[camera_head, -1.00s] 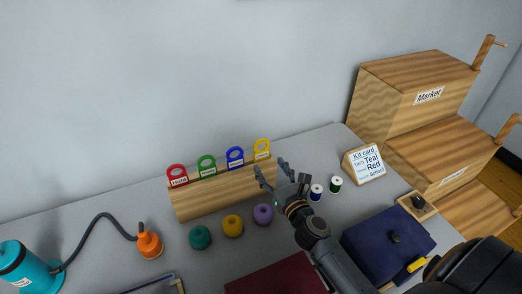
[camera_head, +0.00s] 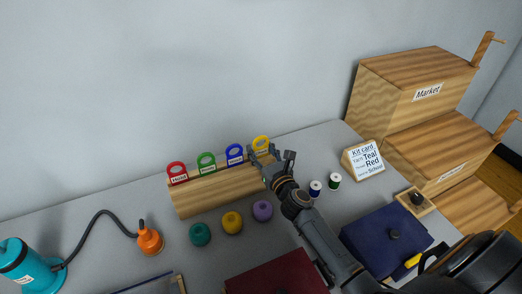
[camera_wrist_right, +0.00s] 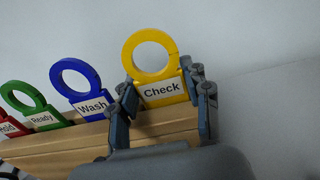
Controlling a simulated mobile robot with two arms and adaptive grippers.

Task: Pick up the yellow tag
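The yellow tag (camera_head: 261,143) stands at the right end of the wooden rack (camera_head: 215,190). In the right wrist view the yellow tag (camera_wrist_right: 151,60) shows a ring top and a white label reading "Check". My right gripper (camera_head: 270,155) is open at the tag. In the right wrist view its fingers (camera_wrist_right: 160,98) stand on either side of the tag's lower part; the right finger looks close to its edge, and I cannot tell whether either touches. The tag's base is partly hidden by the gripper. My left gripper is not in view.
Blue (camera_head: 235,154), green (camera_head: 206,162) and red (camera_head: 177,172) tags stand left on the same rack. Teal, yellow and purple yarn balls (camera_head: 232,222) lie in front. Thread spools (camera_head: 315,188) and a kit card (camera_head: 364,160) are to the right. A navy case (camera_head: 385,240) is nearer.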

